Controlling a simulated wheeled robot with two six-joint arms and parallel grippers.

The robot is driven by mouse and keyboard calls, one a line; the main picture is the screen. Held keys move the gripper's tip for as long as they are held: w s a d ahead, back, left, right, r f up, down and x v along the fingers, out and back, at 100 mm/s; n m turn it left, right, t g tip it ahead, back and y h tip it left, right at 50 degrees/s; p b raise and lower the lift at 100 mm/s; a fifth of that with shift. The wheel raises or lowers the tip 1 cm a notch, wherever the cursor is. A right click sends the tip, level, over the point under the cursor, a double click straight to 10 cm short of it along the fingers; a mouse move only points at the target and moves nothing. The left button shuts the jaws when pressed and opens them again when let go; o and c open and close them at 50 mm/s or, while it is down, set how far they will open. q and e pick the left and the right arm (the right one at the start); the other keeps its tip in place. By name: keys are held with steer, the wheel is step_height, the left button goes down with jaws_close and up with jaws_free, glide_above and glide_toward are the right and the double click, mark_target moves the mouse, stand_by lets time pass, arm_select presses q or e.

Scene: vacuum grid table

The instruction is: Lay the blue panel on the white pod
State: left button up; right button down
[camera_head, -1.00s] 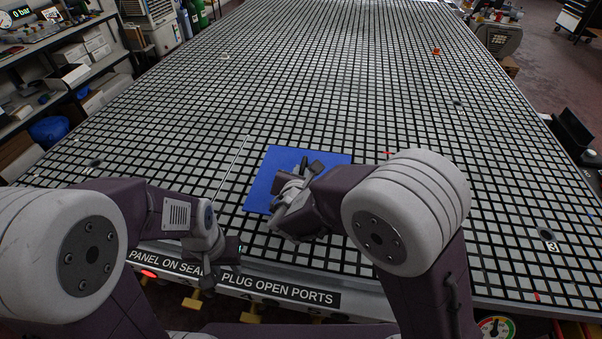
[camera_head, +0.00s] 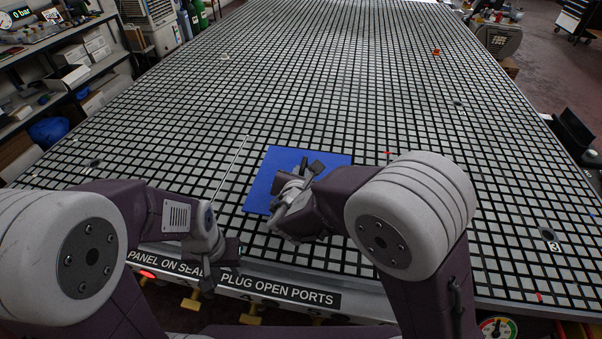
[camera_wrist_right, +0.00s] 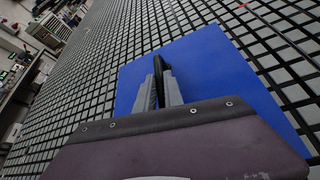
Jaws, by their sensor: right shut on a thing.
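The blue panel (camera_head: 262,187) is a flat blue square near the table's front edge, left of my right arm. It also fills the middle of the right wrist view (camera_wrist_right: 215,72). My right gripper (camera_head: 310,172) is over the panel, its fingers close together on a dark upright part at the panel's middle, as the right wrist view (camera_wrist_right: 162,82) shows. I cannot tell whether the panel touches the table. I cannot make out the white pod; anything under the panel is hidden. My left gripper (camera_head: 222,268) hangs by the front edge, apart from the panel; its finger gap is unclear.
The gridded table (camera_head: 330,90) is mostly bare beyond the panel. A thin light rod (camera_head: 232,168) lies left of the panel. A small orange-red object (camera_head: 436,51) is far off. A labelled rail (camera_head: 280,289) runs along the front edge.

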arm_select(q)
steer(key=shift+f+b, duration=0.55)
steer(key=shift+f, duration=0.1)
arm_select(e)
steer(key=shift+f, duration=0.5)
steer(key=c, duration=1.4)
jaws_free()
arm_select(q)
steer(key=shift+r, duration=0.1)
arm_select(e)
steer(key=shift+o, duration=0.2)
arm_select(q)
steer(key=shift+r+p, duration=0.4)
steer(key=shift+p, duration=0.1)
arm_select(e)
steer(key=v, duration=0.9)
steer(key=shift+s, duration=0.1)
